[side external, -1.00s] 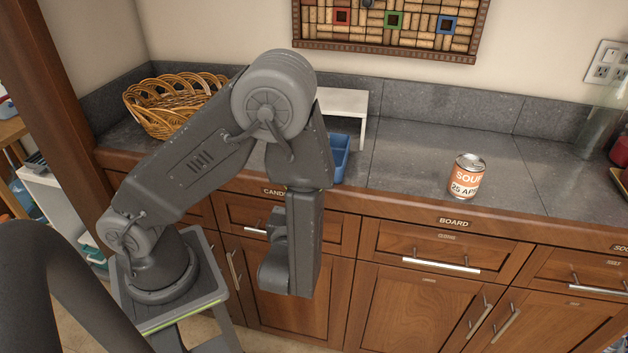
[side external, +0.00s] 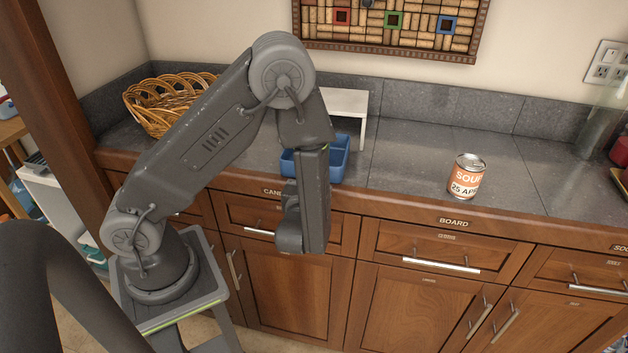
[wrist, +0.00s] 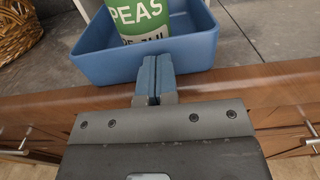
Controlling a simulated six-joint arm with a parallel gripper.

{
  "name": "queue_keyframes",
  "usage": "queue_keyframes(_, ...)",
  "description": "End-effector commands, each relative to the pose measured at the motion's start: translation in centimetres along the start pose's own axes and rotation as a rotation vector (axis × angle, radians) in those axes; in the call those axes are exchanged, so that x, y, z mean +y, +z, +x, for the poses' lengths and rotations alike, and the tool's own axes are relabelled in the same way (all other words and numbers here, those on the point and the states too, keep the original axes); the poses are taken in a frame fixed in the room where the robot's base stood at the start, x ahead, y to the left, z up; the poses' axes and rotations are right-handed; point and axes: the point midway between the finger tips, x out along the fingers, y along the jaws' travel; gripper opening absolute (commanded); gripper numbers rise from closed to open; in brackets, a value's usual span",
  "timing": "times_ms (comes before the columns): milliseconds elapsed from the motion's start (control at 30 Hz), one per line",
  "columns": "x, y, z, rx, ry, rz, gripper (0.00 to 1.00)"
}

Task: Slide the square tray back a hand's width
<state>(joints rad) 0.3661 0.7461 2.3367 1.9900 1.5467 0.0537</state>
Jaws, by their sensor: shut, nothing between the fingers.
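The blue square tray (side external: 340,158) stands on the counter near its front edge, partly hidden behind my arm in the side view. In the wrist view the tray (wrist: 105,68) fills the upper middle. A green and white can marked PEAS (wrist: 139,18) stands inside it; my arm hides this can in the side view. My gripper (wrist: 154,62) is shut and empty, its fingertips in front of the tray's near wall. They overlap that wall in the picture; I cannot tell whether they touch it. The fingertips are hidden in the side view.
A white stand (side external: 347,103) is behind the tray. A wicker basket (side external: 160,108) sits to the left, also showing in the wrist view (wrist: 15,30). A soup can (side external: 467,177) stands on the right. The counter between tray and soup can is clear.

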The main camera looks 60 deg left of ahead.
Motion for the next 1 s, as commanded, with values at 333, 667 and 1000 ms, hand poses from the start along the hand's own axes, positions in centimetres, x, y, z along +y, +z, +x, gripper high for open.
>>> queue_keyframes(333, 0.0, 0.0, 3.3, 0.000, 0.001, 0.000, 0.00)
queue_keyframes(667, 0.0, 0.0, 3.0, 0.000, -0.001, 0.000, 0.00)
queue_keyframes(1000, -0.2, 0.0, -2.8, 0.001, -0.008, 0.002, 0.00)
